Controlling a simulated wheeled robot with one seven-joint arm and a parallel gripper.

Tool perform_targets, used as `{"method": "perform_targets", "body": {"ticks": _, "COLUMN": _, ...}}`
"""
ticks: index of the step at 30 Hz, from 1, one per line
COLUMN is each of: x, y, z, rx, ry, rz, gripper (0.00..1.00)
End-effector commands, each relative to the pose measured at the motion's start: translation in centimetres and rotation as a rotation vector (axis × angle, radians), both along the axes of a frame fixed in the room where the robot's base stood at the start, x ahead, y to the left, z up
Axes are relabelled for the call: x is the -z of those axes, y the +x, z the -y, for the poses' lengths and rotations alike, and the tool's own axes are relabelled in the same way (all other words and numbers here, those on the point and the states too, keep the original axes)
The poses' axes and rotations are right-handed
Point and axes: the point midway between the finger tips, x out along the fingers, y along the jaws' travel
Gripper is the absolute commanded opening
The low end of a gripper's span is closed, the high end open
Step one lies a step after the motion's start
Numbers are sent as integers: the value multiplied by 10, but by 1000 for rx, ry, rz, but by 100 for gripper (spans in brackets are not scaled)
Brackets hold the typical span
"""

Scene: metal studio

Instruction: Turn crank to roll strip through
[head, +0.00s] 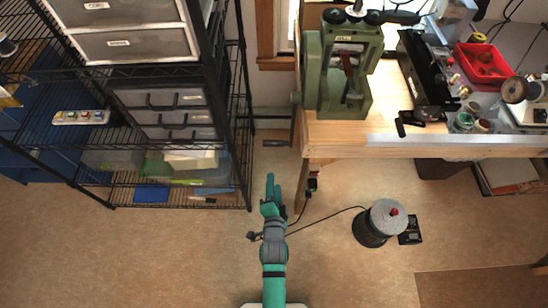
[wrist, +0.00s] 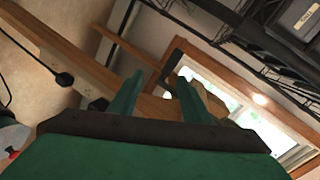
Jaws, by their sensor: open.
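The green rolling mill (head: 325,95) stands on the left end of the wooden bench in the head view. Its crank (head: 293,122) hangs at the mill's left side, past the bench edge, with a dark bar sticking out left. A reddish-brown piece (head: 348,64), perhaps the strip, shows inside the mill frame. My gripper (head: 273,186) is below the crank in the picture, apart from it. In the wrist view my gripper (wrist: 160,77) is open, with nothing held between its teal fingers. A dark bar with a block end (wrist: 172,68), likely the crank, shows beyond the fingertips.
A black wire shelf (head: 245,150) with drawers stands left of my arm. The wooden bench (head: 430,152) is at right, holding a red bin (head: 484,62) and tools. A grey-topped round pot (head: 384,217) with a cord stands on the floor. Floor around my arm is mostly open.

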Motion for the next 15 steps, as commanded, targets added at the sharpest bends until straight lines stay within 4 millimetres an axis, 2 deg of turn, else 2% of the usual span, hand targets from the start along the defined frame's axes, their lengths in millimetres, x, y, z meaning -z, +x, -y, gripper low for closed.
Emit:
{"method": "perform_targets", "body": {"ticks": 1, "x": -1, "y": 24, "z": 0, "rx": 20, "ry": 59, "rz": 2, "gripper": 44}}
{"method": "perform_targets", "body": {"ticks": 6, "x": -2, "y": 79, "z": 0, "rx": 80, "ry": 235, "rz": -13, "gripper": 44}}
{"method": "perform_targets", "body": {"ticks": 9, "x": -4, "y": 99, "z": 0, "rx": 104, "ry": 303, "rz": -20, "gripper": 44}}
{"method": "perform_targets", "body": {"ticks": 15, "x": -4, "y": 119, "z": 0, "rx": 123, "ry": 356, "rz": -26, "gripper": 44}}
